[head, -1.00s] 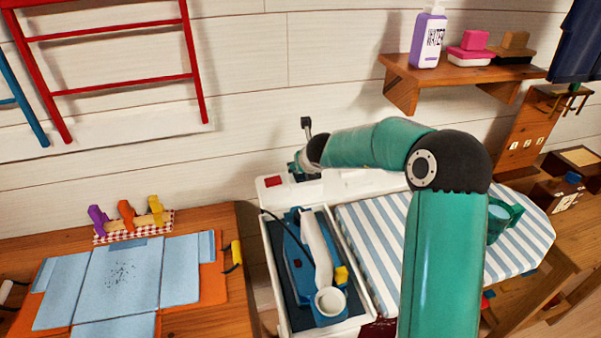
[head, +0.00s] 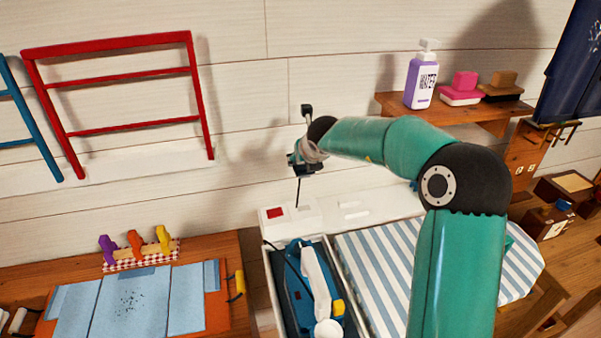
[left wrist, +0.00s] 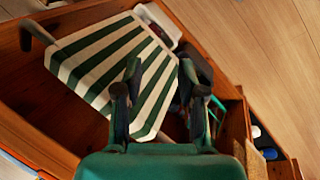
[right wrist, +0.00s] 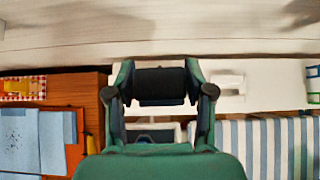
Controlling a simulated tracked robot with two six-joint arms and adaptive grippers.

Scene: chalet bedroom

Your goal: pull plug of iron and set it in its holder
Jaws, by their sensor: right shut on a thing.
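My right gripper (head: 303,163) is shut on a dark block, seemingly the plug (right wrist: 160,86), which spans its fingers in the right wrist view. In the head view it is raised above the white ledge with the red switch (head: 274,213). A thin dark cord (head: 298,190) hangs from it to the ledge. The blue iron (head: 297,278) with a white handle lies in a white-rimmed tray (head: 270,283) with a dark bed, left of the striped board. My left gripper (left wrist: 160,85) is open and empty, seen only in the left wrist view.
The striped ironing board (head: 385,255) lies right of the tray, partly behind my right arm. A wooden table with blue cloth (head: 130,300) stands at left. The wall above the ledge is bare.

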